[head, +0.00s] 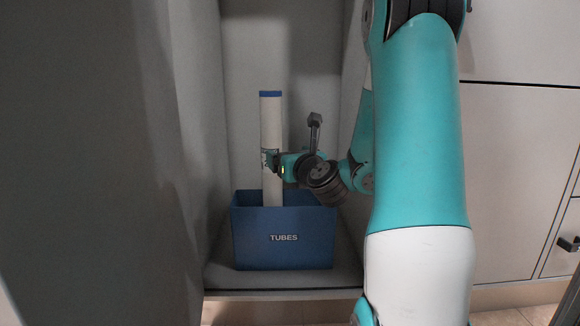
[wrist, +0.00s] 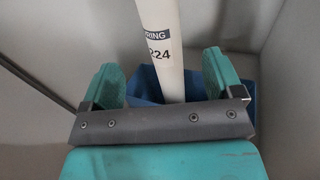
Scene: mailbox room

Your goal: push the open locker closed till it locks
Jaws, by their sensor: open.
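The open locker (head: 311,62) is a grey compartment in the middle of the head view. A large dark grey panel (head: 90,150), which looks like its swung-open door, fills the left side. Inside stands a blue box (head: 284,255) marked TUBES, with a white tube (head: 271,120) upright in it, blue at the top. My gripper (head: 274,162) reaches into the locker beside the tube. In the wrist view my gripper (wrist: 162,85) is open, with the labelled tube (wrist: 160,25) between or just beyond its two teal fingers. I cannot tell whether they touch it.
Closed pale locker fronts (head: 515,170) stand to the right, with a dark handle (head: 568,244) at the far right. My arm crosses in front of the locker's right side. Tan floor (head: 515,316) shows below the locker's bottom edge.

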